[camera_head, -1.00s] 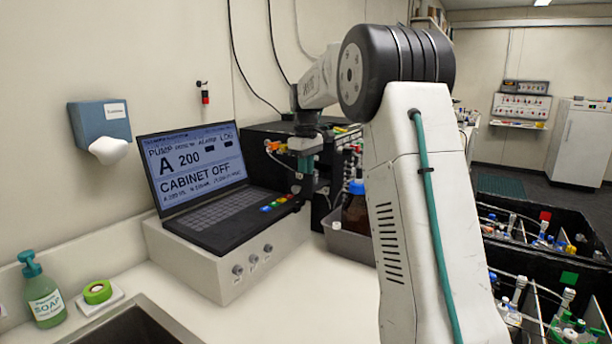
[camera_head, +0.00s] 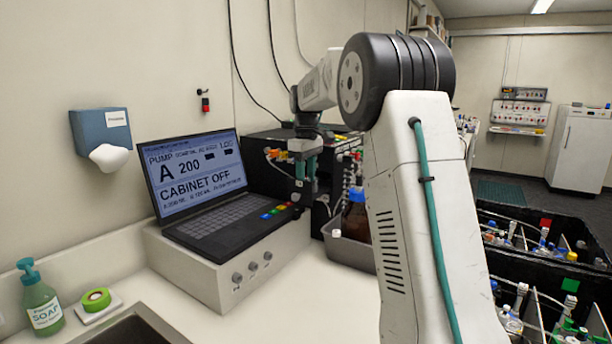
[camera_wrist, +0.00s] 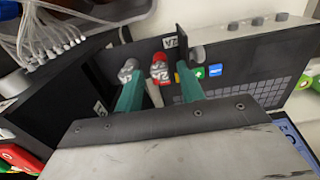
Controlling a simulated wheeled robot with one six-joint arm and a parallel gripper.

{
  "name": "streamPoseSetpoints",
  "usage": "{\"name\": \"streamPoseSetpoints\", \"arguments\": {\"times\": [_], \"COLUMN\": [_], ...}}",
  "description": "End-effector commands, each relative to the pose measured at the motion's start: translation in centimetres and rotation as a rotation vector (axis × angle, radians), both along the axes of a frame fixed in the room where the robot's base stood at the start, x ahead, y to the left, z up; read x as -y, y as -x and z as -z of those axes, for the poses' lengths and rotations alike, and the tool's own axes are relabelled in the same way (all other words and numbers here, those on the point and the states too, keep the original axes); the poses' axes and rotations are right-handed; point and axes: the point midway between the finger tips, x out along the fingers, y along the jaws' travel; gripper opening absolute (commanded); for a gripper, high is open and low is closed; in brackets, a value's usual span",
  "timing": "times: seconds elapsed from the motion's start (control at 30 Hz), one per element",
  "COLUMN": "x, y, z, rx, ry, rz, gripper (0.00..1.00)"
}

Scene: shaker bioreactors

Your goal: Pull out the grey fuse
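A grey fuse (camera_wrist: 127,68) shows in the wrist view on the dark panel (camera_wrist: 108,68), at the tip of my left finger, which partly hides it. I cannot tell if they touch. A red fuse (camera_wrist: 159,70) stands just to its right, in the gap between my fingers. My gripper (camera_wrist: 158,82) is open, its two green fingers apart with nothing clamped between them. In the head view my gripper (camera_head: 304,170) points down in front of the black cabinet (camera_head: 262,180), beside the laptop. The fuses cannot be made out there.
The laptop (camera_head: 205,205) on its white box (camera_head: 225,270) is close on the left. A grey tray (camera_head: 340,248) with a brown bottle (camera_head: 356,215) stands close on the right.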

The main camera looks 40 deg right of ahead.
Motion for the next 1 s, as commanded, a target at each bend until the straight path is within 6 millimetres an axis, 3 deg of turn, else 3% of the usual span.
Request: {"name": "streamPoseSetpoints", "arguments": {"times": [0.33,0.7,1.0], "x": [0.0,0.0,0.0], "y": [0.0,-0.1,0.0], "z": [-0.5,-6.3,-7.8], "rx": [0.001,0.003,0.0], "ry": [0.001,0.001,-0.001], "rz": [0.0,0.0,0.0], "gripper": [0.43,0.43,0.43]}}
